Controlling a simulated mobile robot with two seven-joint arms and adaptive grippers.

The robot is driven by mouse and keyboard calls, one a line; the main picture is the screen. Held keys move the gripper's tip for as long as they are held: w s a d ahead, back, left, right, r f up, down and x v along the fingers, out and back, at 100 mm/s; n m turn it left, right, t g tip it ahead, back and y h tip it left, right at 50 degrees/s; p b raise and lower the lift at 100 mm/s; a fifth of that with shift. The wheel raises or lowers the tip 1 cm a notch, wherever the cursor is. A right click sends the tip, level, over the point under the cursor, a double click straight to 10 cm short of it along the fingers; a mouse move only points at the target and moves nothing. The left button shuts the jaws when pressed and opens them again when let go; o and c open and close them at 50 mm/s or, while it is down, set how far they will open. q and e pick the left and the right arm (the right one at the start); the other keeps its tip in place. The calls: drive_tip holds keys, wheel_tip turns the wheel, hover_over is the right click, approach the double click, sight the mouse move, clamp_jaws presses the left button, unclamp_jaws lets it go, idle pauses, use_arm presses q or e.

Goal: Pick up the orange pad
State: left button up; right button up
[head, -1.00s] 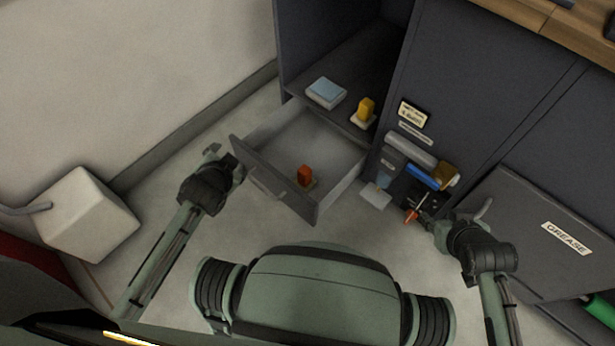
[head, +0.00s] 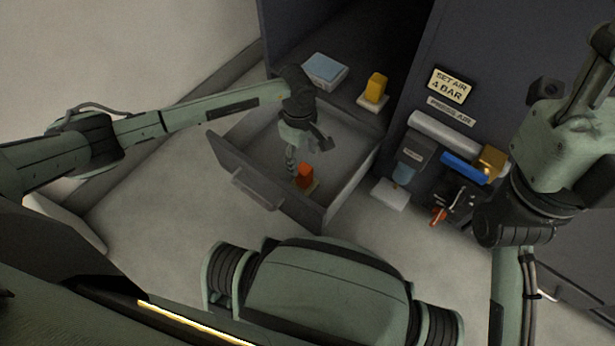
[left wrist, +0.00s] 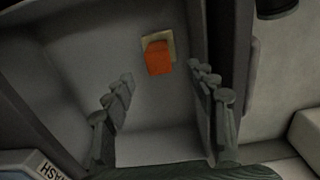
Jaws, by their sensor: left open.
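The orange pad (head: 305,172) is a small upright orange block on a pale tan base, inside the open drawer (head: 345,185). My left gripper (head: 308,158) is above the drawer, pointing down, open and empty. In the left wrist view the orange pad (left wrist: 158,58) shows beyond and between the two spread fingertips (left wrist: 161,73), nearer the right one. The gripper appears apart from the pad. In the head view a finger partly covers the pad's left side. My right arm stands at the right, but its fingers do not show.
A blue-topped pad (head: 325,70) and a yellow block on a pale base (head: 376,87) stand on the shelf behind the drawer. The drawer's front (head: 250,178) and walls surround the pad. Air fittings (head: 465,167) are on the cabinet at right.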

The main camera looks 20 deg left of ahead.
sight(304, 168)
use_arm(q)
drive_tip(key=shift+a+f, duration=0.4)
drive_tip(key=shift+f, duration=0.05)
drive_tip(key=f+b, duration=0.1)
drive_tip(key=f, duration=0.3)
drive_tip(key=d+f+b, duration=0.1)
drive_tip(key=f, duration=0.2)
drive_tip(key=shift+w+b, duration=0.2)
drive_tip(key=shift+b, duration=0.1)
clamp_jaws()
drive_tip(key=shift+r, duration=0.1)
wheel_tip(304, 168, up, 10)
drive_tip(key=p, duration=0.3)
